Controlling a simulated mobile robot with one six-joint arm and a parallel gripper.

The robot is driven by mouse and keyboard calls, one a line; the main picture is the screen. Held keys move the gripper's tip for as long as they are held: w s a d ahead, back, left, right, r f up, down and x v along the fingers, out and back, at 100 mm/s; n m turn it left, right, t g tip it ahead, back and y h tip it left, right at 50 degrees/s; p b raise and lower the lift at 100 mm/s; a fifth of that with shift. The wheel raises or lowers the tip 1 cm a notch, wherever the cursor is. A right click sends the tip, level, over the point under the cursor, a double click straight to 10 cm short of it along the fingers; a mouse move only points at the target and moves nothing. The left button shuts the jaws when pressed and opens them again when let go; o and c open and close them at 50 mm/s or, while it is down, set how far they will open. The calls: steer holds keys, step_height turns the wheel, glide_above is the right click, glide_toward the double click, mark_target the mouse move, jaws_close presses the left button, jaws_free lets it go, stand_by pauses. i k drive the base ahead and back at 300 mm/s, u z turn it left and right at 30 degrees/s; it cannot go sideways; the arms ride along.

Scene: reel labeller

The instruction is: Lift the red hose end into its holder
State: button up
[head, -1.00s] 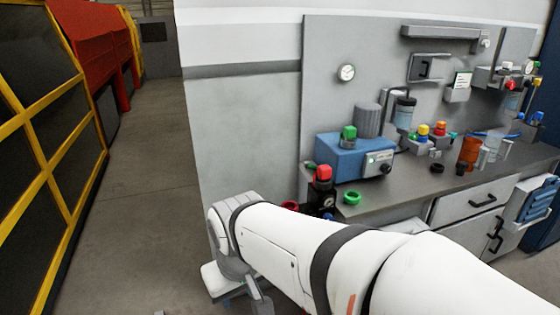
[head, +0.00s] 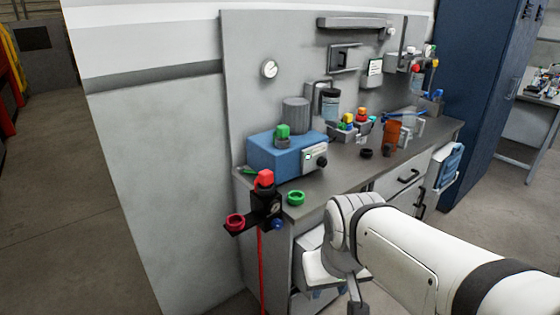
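A red hose (head: 262,272) hangs straight down below a black bracket (head: 267,207) at the left front corner of the workbench. Its lower end is outside the picture, so I cannot see the hose end. A red ring (head: 235,222) sticks out on the left of the bracket, and a red cap (head: 264,179) sits on top of it. I cannot tell for sure which part is the holder. The wrist of my arm is right of the hose, in front of the bench.
The workbench (head: 330,200) carries a blue box (head: 272,155) with a green cap, an orange cup (head: 392,137) and small coloured parts. A green ring (head: 296,198) is at its front edge. A dark blue cabinet (head: 490,80) stands at right. The floor (head: 70,200) at left is clear.

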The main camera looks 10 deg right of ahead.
mark_target(265, 177)
steer(key=z, duration=0.1)
steer(key=i, duration=1)
steer(key=z, duration=0.05)
